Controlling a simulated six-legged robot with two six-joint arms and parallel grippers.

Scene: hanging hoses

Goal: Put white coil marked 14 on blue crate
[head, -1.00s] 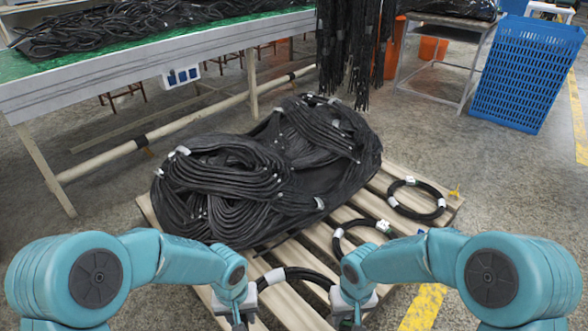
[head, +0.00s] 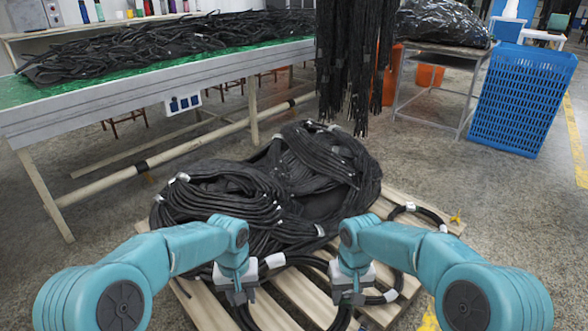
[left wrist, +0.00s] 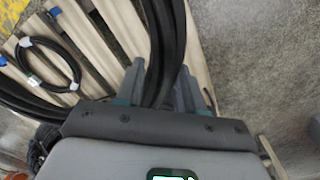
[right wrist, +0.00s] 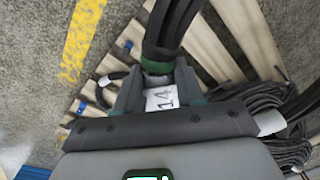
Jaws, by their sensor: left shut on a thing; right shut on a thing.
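A black hose coil (head: 303,259) with white tape bands spans between my two grippers, in front of the big hose pile. A white label reading 14 (right wrist: 160,98) shows at my right jaws in the right wrist view. My left gripper (head: 238,297) is shut on the coil's left side, whose black strands (left wrist: 165,45) pass between the jaws in the left wrist view. My right gripper (head: 350,297) is shut on its right side. The blue crate (head: 525,98) stands on the floor at the back right.
A wooden pallet (head: 285,308) carries a large black hose pile (head: 270,180) and other coils, one right of my right gripper (head: 405,262). A green-topped table (head: 160,75) stands at the left. Hoses (head: 350,75) hang at the back, beside a small metal table (head: 440,90).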

